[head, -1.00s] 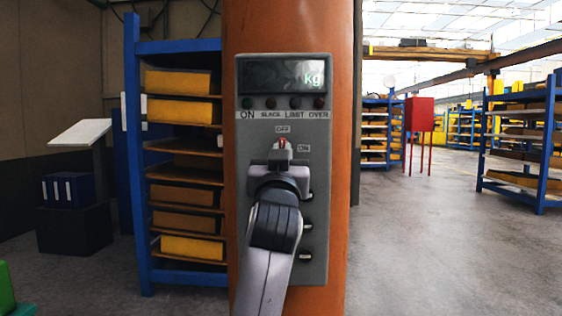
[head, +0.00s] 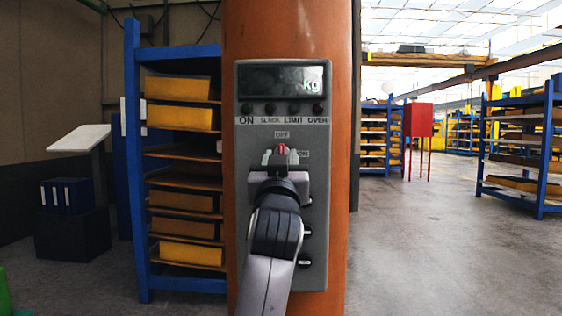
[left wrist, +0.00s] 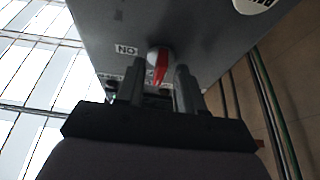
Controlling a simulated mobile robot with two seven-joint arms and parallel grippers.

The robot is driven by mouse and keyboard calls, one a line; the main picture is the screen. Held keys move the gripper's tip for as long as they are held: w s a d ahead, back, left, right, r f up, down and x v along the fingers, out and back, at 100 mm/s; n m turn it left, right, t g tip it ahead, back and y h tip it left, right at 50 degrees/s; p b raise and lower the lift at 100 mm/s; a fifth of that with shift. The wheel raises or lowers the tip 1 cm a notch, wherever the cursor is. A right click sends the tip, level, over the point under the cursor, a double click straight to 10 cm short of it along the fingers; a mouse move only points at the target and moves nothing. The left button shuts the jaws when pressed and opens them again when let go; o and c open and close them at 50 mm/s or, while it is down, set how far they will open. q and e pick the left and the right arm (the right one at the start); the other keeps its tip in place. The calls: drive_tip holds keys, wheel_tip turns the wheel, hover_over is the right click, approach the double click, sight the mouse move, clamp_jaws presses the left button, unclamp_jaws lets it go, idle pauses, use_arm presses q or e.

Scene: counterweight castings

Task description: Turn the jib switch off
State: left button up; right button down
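The jib switch (head: 281,148) is a small knob with a red mark on a grey control box (head: 316,220) on an orange column. Its red mark points up toward the OFF label (head: 282,134); the ON label (head: 304,154) is at its right. My left gripper (head: 281,158) is at the switch, its fingers apart on either side. In the left wrist view the red and white knob (left wrist: 160,60) shows at the open fingertips (left wrist: 157,76); I cannot tell whether they touch it. My right gripper is not in view.
The box has a display (head: 284,80) reading kg and a row of lamps. More small controls sit below, partly behind my arm. The orange column (head: 290,30) stands before a blue shelf rack (head: 132,180). A red cabinet (head: 419,120) stands farther right, with open floor (head: 430,250).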

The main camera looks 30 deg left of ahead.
use_arm(q)
drive_tip(key=v, duration=0.7)
drive_tip(key=shift+b, duration=0.45)
drive_tip(key=w+d+f+m+g+h, duration=0.1)
drive_tip(key=d+f+m+h, duration=0.15)
drive_tip(key=f, duration=0.75)
drive_tip(key=d+f+m+g+h, duration=0.1)
drive_tip(key=d+f+m+h, duration=0.2)
drive_tip(key=f, duration=0.8)
drive_tip(key=w+d+f+m+h, duration=0.15)
drive_tip(key=f+h, duration=0.35)
drive_tip(key=f, duration=0.5)
drive_tip(key=s+d+f+m+g+h, duration=0.15)
drive_tip(key=s+f+g, duration=0.25)
drive_tip(key=s+f, duration=0.8)
drive_tip(key=s+d+f+g+h, duration=0.3)
drive_tip(key=s+f, duration=0.8)
drive_tip(key=f, duration=0.2)
wheel_tip(320, 180, up, 10)
drive_tip(key=p, duration=1.3)
drive_tip(key=shift+a+r+y+p, duration=0.2)
drive_tip(key=shift+a+y+p, duration=0.1)
drive_tip(key=shift+a+y, duration=0.15)
